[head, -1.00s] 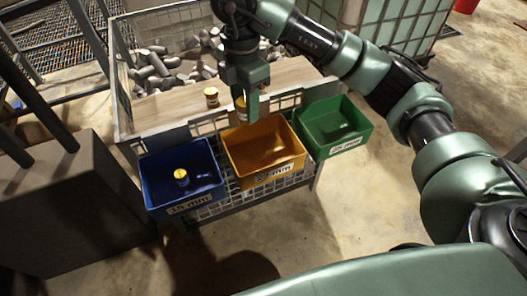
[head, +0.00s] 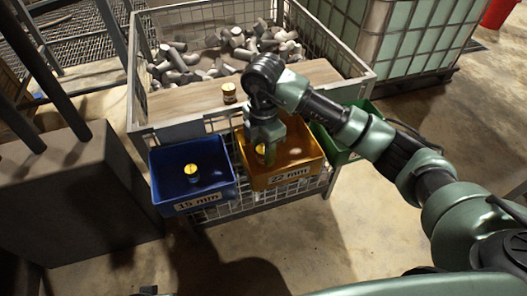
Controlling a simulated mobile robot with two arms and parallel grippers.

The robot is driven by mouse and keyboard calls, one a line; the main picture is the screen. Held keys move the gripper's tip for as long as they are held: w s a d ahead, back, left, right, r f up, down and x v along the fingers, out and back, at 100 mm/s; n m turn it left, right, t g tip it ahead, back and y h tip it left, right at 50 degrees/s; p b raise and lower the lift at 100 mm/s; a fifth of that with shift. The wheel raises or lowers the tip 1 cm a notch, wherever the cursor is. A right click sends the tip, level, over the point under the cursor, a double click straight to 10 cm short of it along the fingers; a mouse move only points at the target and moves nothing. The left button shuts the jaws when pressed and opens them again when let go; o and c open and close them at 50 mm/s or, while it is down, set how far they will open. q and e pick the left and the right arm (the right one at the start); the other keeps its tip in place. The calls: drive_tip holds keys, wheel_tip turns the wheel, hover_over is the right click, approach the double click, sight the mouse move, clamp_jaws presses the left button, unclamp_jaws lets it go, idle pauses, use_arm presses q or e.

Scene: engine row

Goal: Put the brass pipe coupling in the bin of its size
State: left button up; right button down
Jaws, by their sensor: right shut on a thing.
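My right gripper (head: 266,151) is shut on a brass coupling (head: 261,151), which shows yellow and dark between the fingers. It is at the orange bin (head: 297,172) labelled 22 mm, inside its outline; I cannot tell if the coupling touches the floor of the bin. A second, similar coupling (head: 229,93) stands upright on the wooden board. A third coupling (head: 193,172) stands in the blue bin (head: 210,194) labelled 15 mm. The green bin (head: 335,152) is to the right, partly hidden behind my right arm. My left gripper is not clearly seen.
The bins hang along the front of a wire crate (head: 355,84) holding many grey pipe pieces. A wooden board (head: 190,101) lies across its front. A dark block (head: 75,190) stands left. A caged tank (head: 420,40) stands back right. The concrete floor in front is open.

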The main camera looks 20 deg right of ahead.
sight(263, 149)
use_arm(q)
drive_tip(key=shift+r, duration=0.1)
use_arm(e)
drive_tip(key=shift+f, duration=0.1)
drive_tip(key=c, duration=0.9)
unclamp_jaws()
use_arm(q)
drive_tip(key=shift+r, duration=0.1)
use_arm(e)
drive_tip(key=shift+r, duration=0.45)
use_arm(q)
wheel_tip(263, 149, down, 9)
drive_tip(key=s+p, duration=0.1)
drive_tip(key=p, duration=0.1)
drive_tip(key=shift+s+p, duration=0.3)
drive_tip(key=shift+s, duration=0.1)
use_arm(e)
drive_tip(key=shift+r, duration=5.65)
